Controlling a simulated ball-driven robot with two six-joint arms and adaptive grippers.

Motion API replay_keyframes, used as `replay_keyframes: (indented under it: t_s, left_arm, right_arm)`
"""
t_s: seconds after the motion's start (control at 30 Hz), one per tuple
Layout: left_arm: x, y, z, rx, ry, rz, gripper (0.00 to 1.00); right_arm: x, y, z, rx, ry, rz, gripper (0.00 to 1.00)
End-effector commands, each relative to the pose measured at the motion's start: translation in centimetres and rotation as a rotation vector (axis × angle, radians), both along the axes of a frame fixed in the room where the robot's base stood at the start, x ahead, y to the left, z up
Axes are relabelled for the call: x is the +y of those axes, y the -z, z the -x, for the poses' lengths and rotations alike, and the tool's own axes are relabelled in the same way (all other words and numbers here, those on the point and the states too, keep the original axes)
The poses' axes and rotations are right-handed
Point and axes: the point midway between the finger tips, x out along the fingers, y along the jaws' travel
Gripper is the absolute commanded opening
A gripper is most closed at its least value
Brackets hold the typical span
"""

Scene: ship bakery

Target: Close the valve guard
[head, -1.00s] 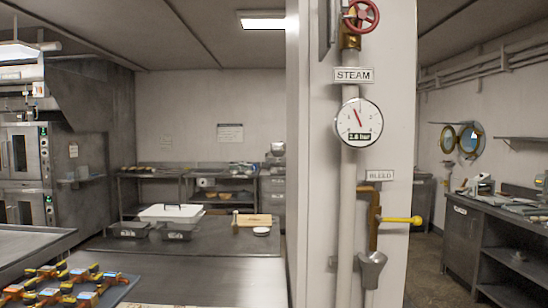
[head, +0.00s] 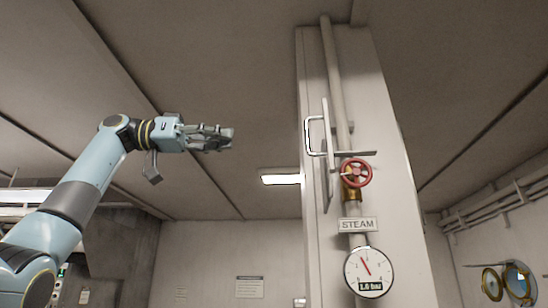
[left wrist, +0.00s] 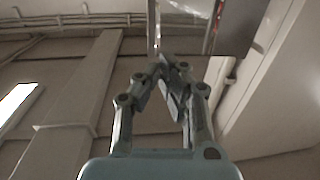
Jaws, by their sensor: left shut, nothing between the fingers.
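The valve guard (head: 328,155) is a pale plate standing out from the white column, seen nearly edge-on in the head view. It stands open, swung to the left of the red valve wheel (head: 356,173), which is uncovered. A bright loop handle (head: 311,136) is on the plate's left side. My left gripper (head: 230,138) is shut and empty, left of the handle at about its height, apart from it in the picture. In the left wrist view my left gripper's fingers (left wrist: 164,68) are together. A vertical bright bar and a panel show beyond them. My right gripper is not in view.
The white column (head: 385,130) carries a vertical pipe (head: 335,70), a STEAM label (head: 357,224) and a round gauge (head: 369,272) below the wheel. A flat bracket (head: 358,153) juts out above the wheel. The space between gripper and handle looks clear.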

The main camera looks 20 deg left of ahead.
Motion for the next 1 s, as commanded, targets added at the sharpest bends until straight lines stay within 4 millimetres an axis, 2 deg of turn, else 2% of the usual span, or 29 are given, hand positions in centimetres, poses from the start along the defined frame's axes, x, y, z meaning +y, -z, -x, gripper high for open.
replay_keyframes:
  t_s: [0.17, 0.5, 0.63, 0.8, 1.0]
  left_arm:
    - [-2.2, -0.3, -0.9, 0.0, 0.004, 0.001, 0.0]
    - [-8.9, -0.3, -3.6, 0.001, 0.005, 0.003, 0.0]
    - [-10.9, -0.3, -4.4, 0.002, 0.003, 0.004, 0.0]
    - [-12.3, 0.0, -5.1, 0.002, 0.001, 0.003, 0.0]
    - [-12.8, 0.2, -5.3, 0.001, -0.001, 0.002, 0.0]
  right_arm:
    - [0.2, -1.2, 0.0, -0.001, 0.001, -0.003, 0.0]
    - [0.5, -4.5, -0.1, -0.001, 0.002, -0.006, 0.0]
    - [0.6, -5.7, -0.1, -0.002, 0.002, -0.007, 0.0]
    - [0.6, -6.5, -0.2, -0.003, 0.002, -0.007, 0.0]
    - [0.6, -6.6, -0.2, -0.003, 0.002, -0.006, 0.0]
